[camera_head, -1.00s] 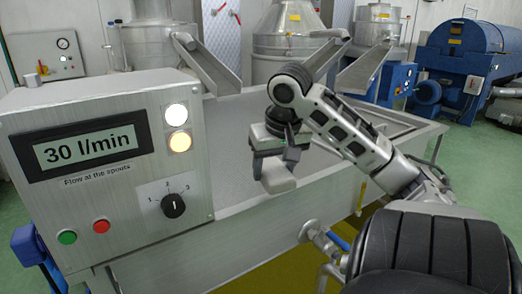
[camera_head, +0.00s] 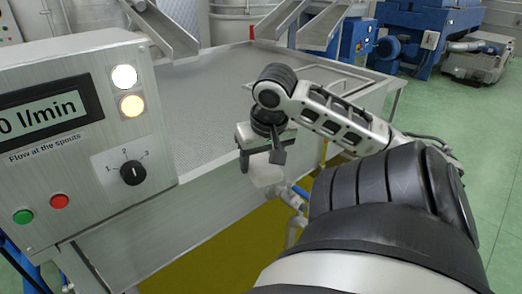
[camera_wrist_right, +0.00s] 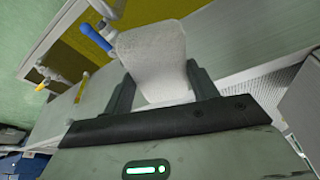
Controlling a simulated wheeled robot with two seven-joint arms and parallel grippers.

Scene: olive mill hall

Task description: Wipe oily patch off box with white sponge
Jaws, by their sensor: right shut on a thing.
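My right gripper (camera_head: 262,158) is shut on the white sponge (camera_head: 266,175). The sponge hangs below the fingers, in front of the trough's front wall, to the right of the metal control box (camera_head: 100,218). In the right wrist view the sponge (camera_wrist_right: 153,58) sits between the two dark fingers of my right gripper (camera_wrist_right: 161,86). The box's left part is cut off by the picture edge. I cannot make out an oily patch on its visible front. My left gripper is out of view.
A wide metal trough (camera_head: 210,120) with a perforated bed lies behind and beside the box. A valve with a blue handle (camera_head: 300,192) sticks out low near my right gripper. Blue machines (camera_head: 425,32) stand at the back right. Green floor (camera_head: 455,130) is open at right.

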